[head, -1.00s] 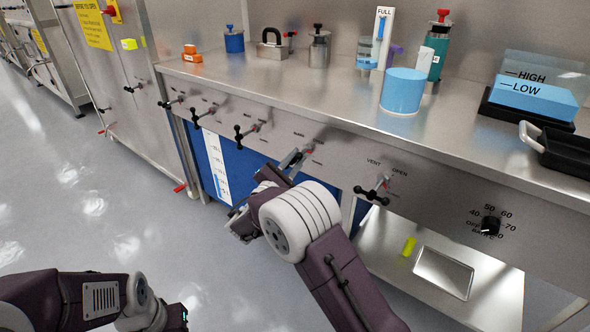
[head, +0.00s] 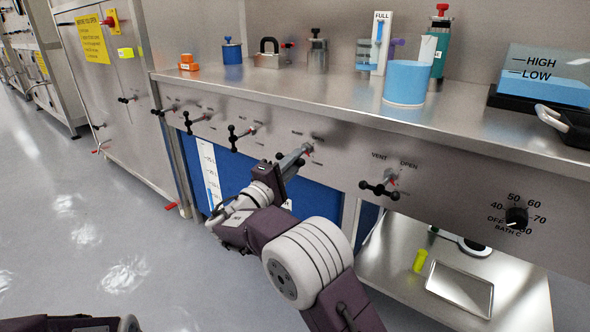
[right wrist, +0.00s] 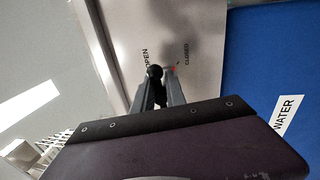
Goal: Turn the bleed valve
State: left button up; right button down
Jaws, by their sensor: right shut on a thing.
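A row of black-handled valves is set in the steel front panel under the counter. My right gripper (head: 296,157) is at the valve between the VENT valve (head: 380,186) and a black-handled valve (head: 238,137) further left. I take it as the bleed valve, though its name label is too small to read. In the right wrist view my right gripper (right wrist: 158,92) is shut on the black knob-ended handle (right wrist: 155,72), between the words OPEN and CLOSED. A red pointer (right wrist: 172,68) shows beside the handle. The fingers hide part of the handle. My left gripper is out of view.
A bath dial (head: 516,218) is at the right of the panel. A shelf with a tray (head: 460,289) is below. The floor at left is clear.

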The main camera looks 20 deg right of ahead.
jog(key=shift+r+m+b, duration=0.2)
jog(key=shift+m+b, duration=0.1)
jog(key=shift+m, duration=0.1)
jog(key=c, duration=1.5)
grip_release()
jog(key=shift+a, duration=0.1)
jog(key=shift+o, duration=0.2)
jog(key=p+v, duration=0.4)
jog(key=v, duration=0.5)
